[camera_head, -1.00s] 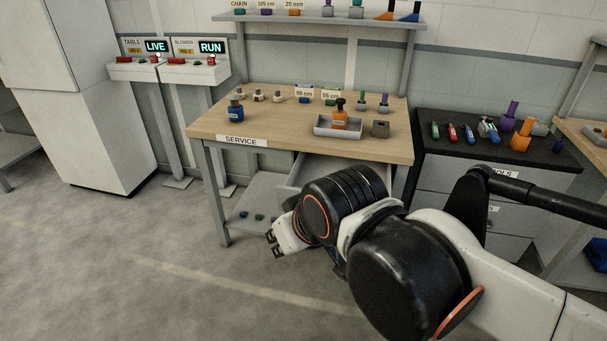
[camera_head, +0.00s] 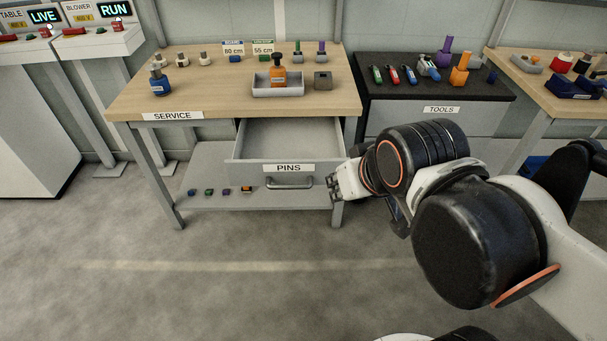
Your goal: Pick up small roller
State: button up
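I cannot tell for certain which thing is the small roller. Several small coloured pieces stand in a row on the lower shelf of the service bench, among them a dark green one (camera_head: 208,192) and an orange and black one (camera_head: 247,189). Small pale pieces (camera_head: 205,59) with dark bases stand at the back of the bench top. My gripper (camera_head: 332,188) is right of the PINS drawer's handle, in front of the bench's right leg. Its dark fingertips look apart, with nothing visible between them.
The PINS drawer (camera_head: 252,171) is pulled out and its visible floor looks bare. The wooden service bench (camera_head: 130,103) holds a grey tray (camera_head: 292,92) with an orange bottle (camera_head: 277,72). A black-topped tool cabinet (camera_head: 400,92) stands right. The floor in front is clear.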

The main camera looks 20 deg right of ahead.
aim_at(204, 59)
jog(key=i+j, duration=1.45)
jog(key=i, duration=0.25)
jog(key=i+j, duration=0.75)
jog(key=i, duration=0.1)
